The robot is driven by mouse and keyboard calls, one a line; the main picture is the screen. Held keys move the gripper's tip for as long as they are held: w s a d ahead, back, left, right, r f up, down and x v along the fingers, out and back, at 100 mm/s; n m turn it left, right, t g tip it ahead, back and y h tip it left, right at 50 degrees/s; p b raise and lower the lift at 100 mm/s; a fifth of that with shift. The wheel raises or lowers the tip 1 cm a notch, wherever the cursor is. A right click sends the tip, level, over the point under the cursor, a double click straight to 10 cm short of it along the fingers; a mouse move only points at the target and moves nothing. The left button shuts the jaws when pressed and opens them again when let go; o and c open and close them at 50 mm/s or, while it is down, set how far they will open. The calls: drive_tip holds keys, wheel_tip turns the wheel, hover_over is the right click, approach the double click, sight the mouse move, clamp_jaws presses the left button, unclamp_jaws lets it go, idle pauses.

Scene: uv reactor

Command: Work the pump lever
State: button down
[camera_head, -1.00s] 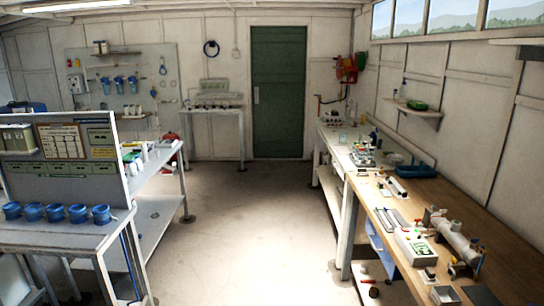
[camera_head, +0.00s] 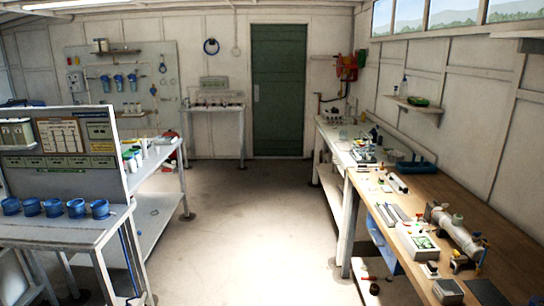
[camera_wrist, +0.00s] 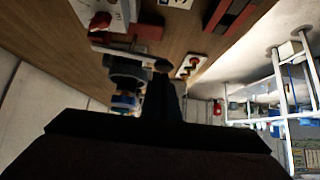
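In the wrist view, which is tilted so the bench appears overhead, a dark fitting with a blue ring (camera_wrist: 125,88) projects from the wooden bench. A pale flat bar with a dark round end (camera_wrist: 132,56) lies across it; I cannot tell whether this is the pump lever. The dark body of my gripper (camera_wrist: 160,112) fills the lower middle, close to the fitting. Its fingertips are not clearly distinguishable, and contact is unclear. In the head view, no gripper shows, and no pump lever can be made out with certainty.
In the head view, a pale cylindrical assembly (camera_head: 456,234) and a white box (camera_head: 418,244) stand on the right wooden bench (camera_head: 385,205). A blue rack (camera_head: 415,168) is farther back. Blue cups (camera_head: 76,208) stand on the left bench. The floor (camera_head: 245,215) between benches is open.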

drive_tip(key=shift+f+b, duration=1.05)
drive_tip(key=shift+r, duration=0.2)
drive_tip(key=shift+r+p, duration=0.55)
drive_tip(key=shift+r, duration=1.45)
drive_tip(key=shift+w, duration=0.1)
